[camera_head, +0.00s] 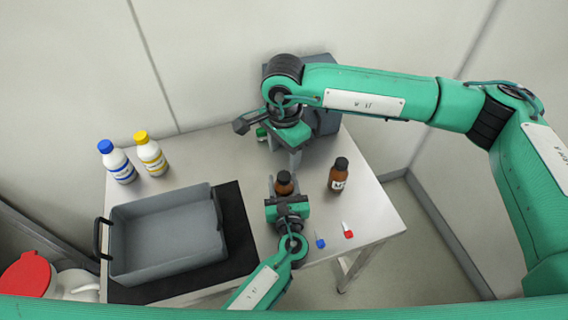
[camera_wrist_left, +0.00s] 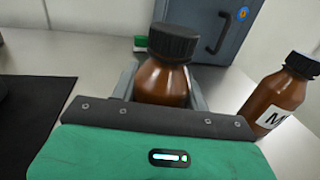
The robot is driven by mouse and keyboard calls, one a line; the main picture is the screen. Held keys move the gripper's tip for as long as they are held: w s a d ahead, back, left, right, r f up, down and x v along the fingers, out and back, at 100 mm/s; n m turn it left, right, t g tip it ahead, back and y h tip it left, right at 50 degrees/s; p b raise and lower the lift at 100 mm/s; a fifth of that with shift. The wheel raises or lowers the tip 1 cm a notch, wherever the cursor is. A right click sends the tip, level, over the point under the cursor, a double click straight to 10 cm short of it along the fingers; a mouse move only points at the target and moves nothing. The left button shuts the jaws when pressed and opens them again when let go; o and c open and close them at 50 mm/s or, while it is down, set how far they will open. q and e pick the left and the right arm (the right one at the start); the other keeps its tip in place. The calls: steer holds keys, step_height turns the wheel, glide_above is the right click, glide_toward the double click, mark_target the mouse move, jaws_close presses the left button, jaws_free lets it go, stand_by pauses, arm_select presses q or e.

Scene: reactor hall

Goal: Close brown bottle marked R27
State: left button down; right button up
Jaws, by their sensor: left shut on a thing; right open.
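My left gripper (camera_head: 285,194) is shut on a brown bottle (camera_head: 284,187) that stands upright at the table's right part. In the left wrist view the brown bottle (camera_wrist_left: 162,84) sits between the fingers, with a black cap (camera_wrist_left: 173,42) on its neck. Whether the cap is tight cannot be told, and its label is hidden. My right gripper (camera_head: 294,158) is open and empty, pointing down just behind and above the capped bottle. A second brown bottle (camera_head: 338,175) with a black cap stands to the right; its white label, seen partly in the left wrist view (camera_wrist_left: 278,95), begins with M.
A grey tray (camera_head: 165,275) lies on a black mat (camera_head: 238,235) at the left. White bottles with blue (camera_head: 118,165) and yellow (camera_head: 150,155) caps stand behind it. A grey cabinet (camera_head: 327,122) stands at the back. Small blue (camera_head: 320,243) and red (camera_head: 348,233) items lie near the front right.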

step_height(320, 180, up, 4)
steer(key=shift+r, duration=0.1)
arm_select(q)
steer(key=c, duration=0.6)
jaws_free()
steer(key=shift+c, duration=0.2)
steer(key=s, duration=0.4)
steer(key=s+d+b, duration=0.1)
steer(key=s, duration=0.3)
steer(key=s+b, duration=0.1)
steer(key=s, duration=0.3)
steer(key=shift+s+d+f, duration=0.1)
steer(key=shift+s+d, duration=0.1)
steer(key=shift+d, duration=0.05)
steer(key=shift+s+d+b, duration=0.1)
steer(key=shift+s+b, duration=0.2)
steer(key=shift+s, duration=0.35)
arm_select(e)
steer(key=shift+f, duration=1.35)
